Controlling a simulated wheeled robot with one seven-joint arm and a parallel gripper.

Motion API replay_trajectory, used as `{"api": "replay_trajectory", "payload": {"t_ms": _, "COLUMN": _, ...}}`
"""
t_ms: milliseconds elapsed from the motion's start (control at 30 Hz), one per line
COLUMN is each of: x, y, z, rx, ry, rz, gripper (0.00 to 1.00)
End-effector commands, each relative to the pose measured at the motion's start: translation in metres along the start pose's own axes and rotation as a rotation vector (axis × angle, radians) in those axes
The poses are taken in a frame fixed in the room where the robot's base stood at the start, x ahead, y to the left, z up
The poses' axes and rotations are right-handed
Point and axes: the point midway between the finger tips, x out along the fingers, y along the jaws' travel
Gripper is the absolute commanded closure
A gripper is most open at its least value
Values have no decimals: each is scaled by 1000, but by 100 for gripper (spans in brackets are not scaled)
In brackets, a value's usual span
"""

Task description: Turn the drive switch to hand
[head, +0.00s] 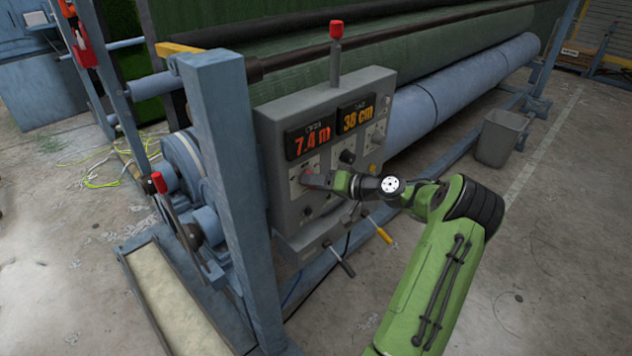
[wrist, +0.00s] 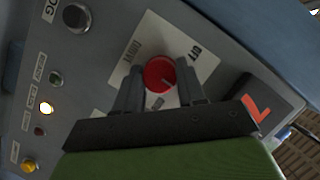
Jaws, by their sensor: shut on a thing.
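The drive switch (wrist: 158,73) is a round red knob on a white label plate (wrist: 190,45) on the grey control box. In the wrist view its round face shows, with a pale pointer mark near its lower edge, and the plate's lettering is tilted and only partly readable. My gripper (head: 317,180) is at the box front, its two dark fingers on either side of the red knob, shut on it. In the head view the arm largely hides the knob. I cannot tell for sure which position the pointer is at.
A black knob (wrist: 76,17), lit lamp (wrist: 46,108) and yellow button (wrist: 28,165) are close by.

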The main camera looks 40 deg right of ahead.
Motion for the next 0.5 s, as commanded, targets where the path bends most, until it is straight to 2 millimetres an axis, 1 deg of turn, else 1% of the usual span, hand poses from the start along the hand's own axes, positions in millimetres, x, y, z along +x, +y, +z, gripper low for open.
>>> {"api": "replay_trajectory", "payload": {"t_ms": 67, "x": 0, "y": 0, "z": 0, "rx": 0, "ry": 2, "rz": 1, "gripper": 91}}
{"api": "replay_trajectory", "payload": {"t_ms": 100, "x": 0, "y": 0, "z": 0, "rx": 0, "ry": 2, "rz": 1, "gripper": 59}}
{"api": "replay_trajectory", "payload": {"t_ms": 267, "x": 0, "y": 0, "z": 0, "rx": -1, "ry": 1, "rz": 1, "gripper": 35}}
{"api": "replay_trajectory", "payload": {"t_ms": 500, "x": 0, "y": 0, "z": 0, "rx": -1, "ry": 1, "rz": 1, "gripper": 35}}
